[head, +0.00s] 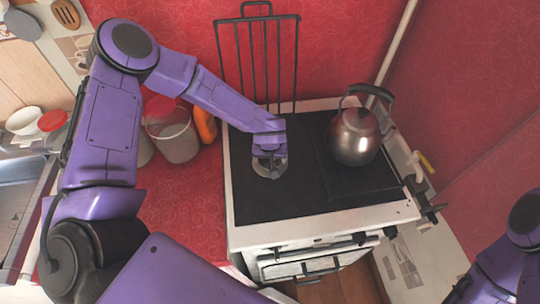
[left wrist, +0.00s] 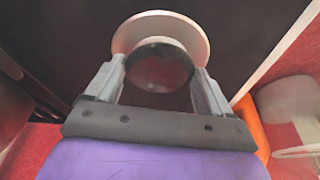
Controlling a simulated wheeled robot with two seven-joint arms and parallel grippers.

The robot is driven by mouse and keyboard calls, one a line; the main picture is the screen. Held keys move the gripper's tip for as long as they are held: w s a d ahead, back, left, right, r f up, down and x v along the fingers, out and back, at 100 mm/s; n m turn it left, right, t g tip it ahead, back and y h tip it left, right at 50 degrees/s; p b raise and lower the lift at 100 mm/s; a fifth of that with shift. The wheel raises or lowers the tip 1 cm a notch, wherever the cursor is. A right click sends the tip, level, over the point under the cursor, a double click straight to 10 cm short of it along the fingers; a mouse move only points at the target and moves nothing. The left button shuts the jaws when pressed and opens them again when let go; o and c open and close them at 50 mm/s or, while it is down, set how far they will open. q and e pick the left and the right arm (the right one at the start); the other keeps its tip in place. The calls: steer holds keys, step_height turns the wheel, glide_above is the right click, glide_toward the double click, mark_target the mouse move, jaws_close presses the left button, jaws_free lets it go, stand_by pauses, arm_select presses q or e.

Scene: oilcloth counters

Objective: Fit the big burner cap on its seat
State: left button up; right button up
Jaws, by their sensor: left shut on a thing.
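My left gripper (head: 268,158) is low over the left part of the stove top, pointing down. In the left wrist view its two grey fingers (left wrist: 158,75) are shut on a dark, round, glossy burner cap (left wrist: 160,62). A pale round burner seat (left wrist: 165,24) shows behind the cap, its far rim standing out beyond it. In the head view a pale edge of the seat (head: 270,173) shows under the gripper, which hides most of the cap. I cannot tell whether the cap touches the seat. My right gripper is out of view.
A steel kettle (head: 355,136) stands on the right part of the black stove top (head: 290,198). A wire grate (head: 258,60) stands upright at the back. Jars (head: 172,130) and an orange bottle (head: 205,124) are left of the stove. The front of the stove top is clear.

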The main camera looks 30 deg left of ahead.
arm_select(q)
steer(key=shift+p, duration=0.4)
stand_by(0.4)
steer(key=o, duration=0.9)
step_height(320, 180, up, 3)
steer(key=p, duration=0.3)
steer(key=shift+r, duration=2.45)
